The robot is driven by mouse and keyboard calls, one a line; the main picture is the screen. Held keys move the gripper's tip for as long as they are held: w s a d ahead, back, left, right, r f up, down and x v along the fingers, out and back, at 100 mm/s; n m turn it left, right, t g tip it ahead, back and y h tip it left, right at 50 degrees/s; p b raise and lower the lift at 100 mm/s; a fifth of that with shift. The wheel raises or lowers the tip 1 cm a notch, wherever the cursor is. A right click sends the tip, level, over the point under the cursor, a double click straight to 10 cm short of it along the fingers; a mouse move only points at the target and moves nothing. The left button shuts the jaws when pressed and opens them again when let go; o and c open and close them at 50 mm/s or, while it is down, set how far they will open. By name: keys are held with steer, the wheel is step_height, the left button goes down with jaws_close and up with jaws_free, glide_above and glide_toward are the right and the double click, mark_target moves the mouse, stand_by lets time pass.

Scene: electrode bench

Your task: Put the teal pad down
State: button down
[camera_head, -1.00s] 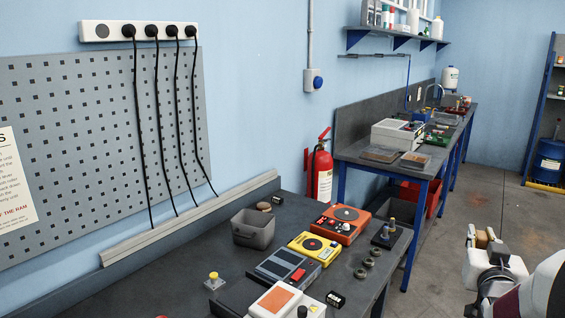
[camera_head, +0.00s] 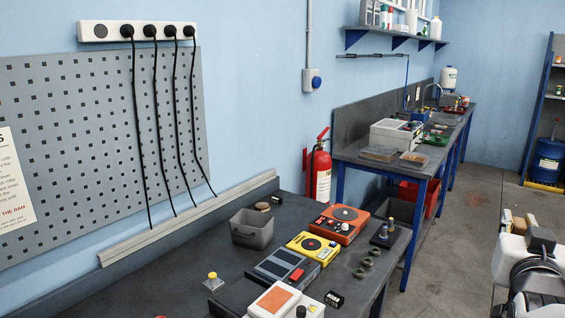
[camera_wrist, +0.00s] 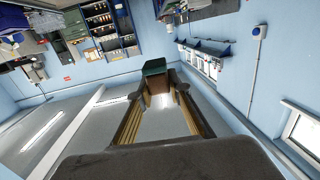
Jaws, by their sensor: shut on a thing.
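The teal pad (camera_wrist: 154,67) shows as a small dark-green face at the far end of my fingers in the wrist view, with a brown part just below it. My gripper (camera_wrist: 158,90) is shut on it, with the two fingers on either side. In the head view my gripper is at the right edge, in the air over the floor and away from the bench. The pad cannot be made out clearly there. The near bench (camera_head: 215,275) has a dark top with a bare stretch at its left.
On the near bench stand a grey bin (camera_head: 252,229), an orange device (camera_head: 340,224), a yellow device (camera_head: 312,246), a grey device (camera_head: 287,267) and a white device (camera_head: 285,300). Several small rings lie near its right edge. A fire extinguisher (camera_head: 319,172) hangs behind.

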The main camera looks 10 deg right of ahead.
mark_target(526, 226)
steer(key=shift+s+a+r, duration=0.1)
steer(key=shift+s+r, duration=0.3)
steer(key=shift+r, duration=0.3)
steer(key=shift+s+a+r, duration=0.1)
steer(key=shift+s+r, duration=0.3)
steer(key=shift+r, duration=0.25)
steer(key=shift+d, duration=0.1)
steer(key=shift+w+a, duration=0.15)
steer(key=shift+a, duration=0.05)
steer(key=w+a+n+t+y, duration=0.1)
steer(key=w+a+n+y, duration=0.1)
steer(key=a, duration=0.8)
steer(key=w+a+n+t+y, duration=0.1)
steer(key=w+a+n+y, duration=0.2)
steer(key=a, duration=0.8)
steer(key=w+a+n+t+y, duration=0.1)
steer(key=w+a+n+y, duration=0.1)
steer(key=w+a+y, duration=0.4)
steer(key=a, duration=0.5)
steer(key=shift+w+n+t, duration=0.25)
steer(key=shift+n+t, duration=0.15)
steer(key=shift+d, duration=0.15)
